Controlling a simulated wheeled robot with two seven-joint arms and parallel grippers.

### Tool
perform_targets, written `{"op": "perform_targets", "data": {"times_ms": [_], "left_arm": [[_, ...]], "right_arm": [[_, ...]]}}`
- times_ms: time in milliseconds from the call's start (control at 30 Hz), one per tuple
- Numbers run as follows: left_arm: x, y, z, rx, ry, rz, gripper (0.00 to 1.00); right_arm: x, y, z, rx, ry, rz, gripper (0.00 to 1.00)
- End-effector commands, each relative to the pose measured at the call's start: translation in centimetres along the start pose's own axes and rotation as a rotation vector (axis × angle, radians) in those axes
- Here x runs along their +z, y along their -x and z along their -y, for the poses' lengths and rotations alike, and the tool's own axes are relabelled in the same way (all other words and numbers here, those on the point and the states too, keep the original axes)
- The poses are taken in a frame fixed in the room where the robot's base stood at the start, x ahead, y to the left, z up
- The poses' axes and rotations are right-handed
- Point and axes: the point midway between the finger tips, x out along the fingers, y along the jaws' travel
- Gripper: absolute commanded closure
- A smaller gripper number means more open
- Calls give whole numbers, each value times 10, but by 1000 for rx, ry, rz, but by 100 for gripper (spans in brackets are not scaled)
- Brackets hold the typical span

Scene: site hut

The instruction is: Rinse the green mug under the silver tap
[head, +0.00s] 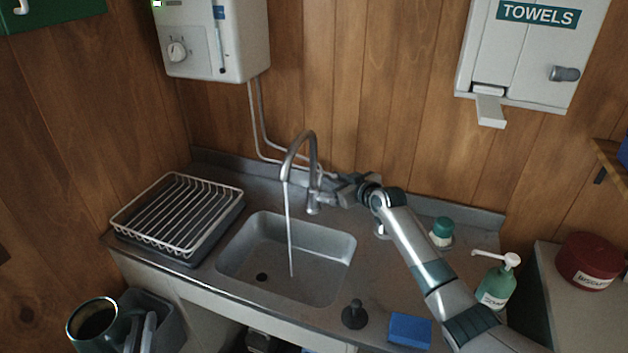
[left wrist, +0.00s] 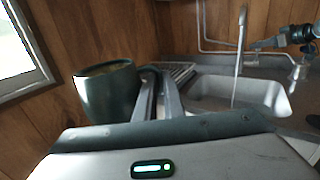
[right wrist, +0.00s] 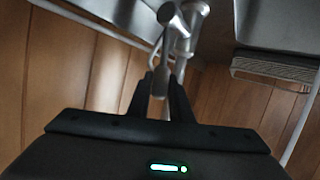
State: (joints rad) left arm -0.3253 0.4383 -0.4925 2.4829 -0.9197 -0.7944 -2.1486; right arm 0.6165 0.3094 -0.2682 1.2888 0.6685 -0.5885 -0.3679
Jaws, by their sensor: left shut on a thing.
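The dark green mug (head: 92,322) is at the lower left of the head view, out in front of the counter and left of the sink. In the left wrist view the mug (left wrist: 108,92) looks roughly upright, and my left gripper (left wrist: 158,92) is shut on its handle side. The silver tap (head: 301,150) stands behind the sink, and a thin stream of water (head: 289,225) falls from it into the basin (head: 330,262). My right gripper (head: 345,190) is at the tap's side. In the right wrist view the tap's lever (right wrist: 160,80) lies between its fingers; whether they press on it is unclear.
A dish rack (head: 180,215) stands on the counter left of the sink. A black plug (head: 354,315), a blue sponge (head: 410,330), a green-lidded jar (head: 441,232) and a soap pump bottle (head: 497,285) are on the right. A white water heater (head: 215,40) hangs above.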

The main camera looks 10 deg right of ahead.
Motion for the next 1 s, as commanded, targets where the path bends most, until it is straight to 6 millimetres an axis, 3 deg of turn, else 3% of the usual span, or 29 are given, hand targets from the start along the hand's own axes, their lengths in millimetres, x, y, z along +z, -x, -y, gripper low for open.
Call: {"op": "perform_targets", "data": {"times_ms": [67, 567, 767, 1000], "left_arm": [[1, 0, 0, 0, -1, 2, 100], [0, 0, 0, 0, -1, 2, 100], [-3, 0, 0, 0, -1, 2, 100], [-10, 0, 0, 0, -1, 2, 100]], "right_arm": [[0, 0, 0, 0, -1, 0, 64], [0, 5, 0, 0, 0, 0, 64], [1, 19, 0, -1, 0, 0, 64], [2, 49, 0, 0, 1, -1, 64]]}}
